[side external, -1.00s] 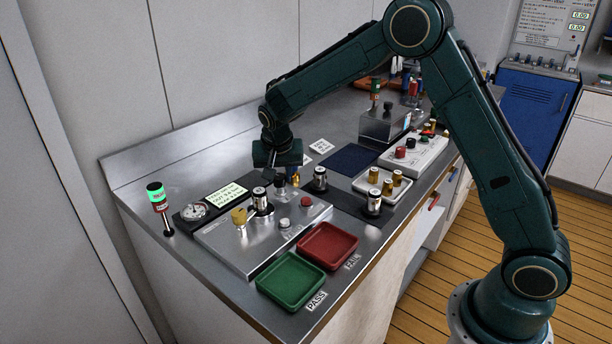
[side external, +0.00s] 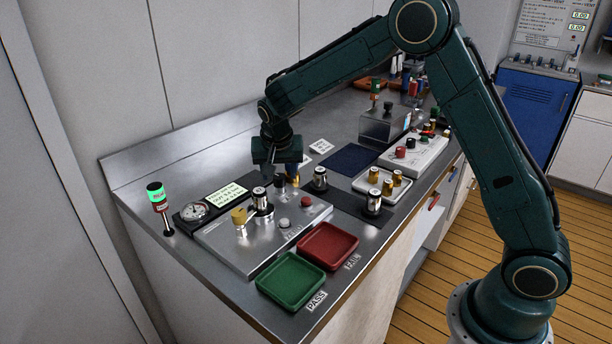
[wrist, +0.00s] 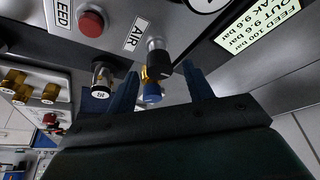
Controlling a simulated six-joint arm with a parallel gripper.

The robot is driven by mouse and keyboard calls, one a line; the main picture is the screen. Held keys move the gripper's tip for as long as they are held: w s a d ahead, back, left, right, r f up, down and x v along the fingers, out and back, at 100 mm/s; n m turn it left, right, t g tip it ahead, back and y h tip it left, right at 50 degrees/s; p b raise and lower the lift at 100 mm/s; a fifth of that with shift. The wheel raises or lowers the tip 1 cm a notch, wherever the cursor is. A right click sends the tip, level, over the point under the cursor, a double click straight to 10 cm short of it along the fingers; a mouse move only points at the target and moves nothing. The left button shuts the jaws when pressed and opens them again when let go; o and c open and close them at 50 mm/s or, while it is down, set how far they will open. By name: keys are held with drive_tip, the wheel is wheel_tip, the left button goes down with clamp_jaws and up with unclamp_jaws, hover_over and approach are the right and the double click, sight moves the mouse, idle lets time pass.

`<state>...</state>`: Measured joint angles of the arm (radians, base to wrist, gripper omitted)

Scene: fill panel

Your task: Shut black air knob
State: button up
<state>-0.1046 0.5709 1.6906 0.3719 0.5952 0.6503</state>
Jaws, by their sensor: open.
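The black air knob (wrist: 159,66) is beside the printed AIR label in the wrist view, with a silver fitting next to it. A brass and blue fitting (wrist: 152,88) shows close by it. In the side external view the knob (side external: 279,181) is at the back of the silver panel (side external: 262,240), partly hidden by my gripper. My gripper (wrist: 163,73) is open, with one blue finger on each side of the knob in the picture. I cannot tell whether either finger touches it. In the side external view my gripper (side external: 279,176) points down over the panel's back edge.
A silver cylinder (side external: 260,197) stands on the panel near a brass-coloured knob (side external: 239,217) and a red button (side external: 306,202). A gauge (side external: 194,211) and a lit display (side external: 226,193) are at left. Green (side external: 291,281) and red (side external: 327,246) trays lie in front.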

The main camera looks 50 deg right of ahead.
drive_tip(key=v, duration=1.2)
drive_tip(key=shift+r, duration=0.35)
drive_tip(key=shift+s, duration=0.1)
drive_tip(key=s+d+r+n+t+y, duration=0.1)
drive_tip(key=s+r+n, duration=0.15)
drive_tip(key=s, duration=0.55)
drive_tip(key=s+d+r+n+y, duration=0.15)
drive_tip(key=s+r, duration=0.25)
drive_tip(key=s, duration=0.5)
drive_tip(key=s+a+f+n, duration=0.1)
drive_tip(key=s+n, duration=0.1)
drive_tip(key=s, duration=0.5)
drive_tip(key=s+f+n+t, duration=0.1)
drive_tip(key=s+f+n, duration=0.1)
drive_tip(key=s, duration=0.6)
drive_tip(key=shift+a+n+y, duration=0.35)
drive_tip(key=shift+n+y, duration=0.1)
drive_tip(key=shift+n, duration=0.15)
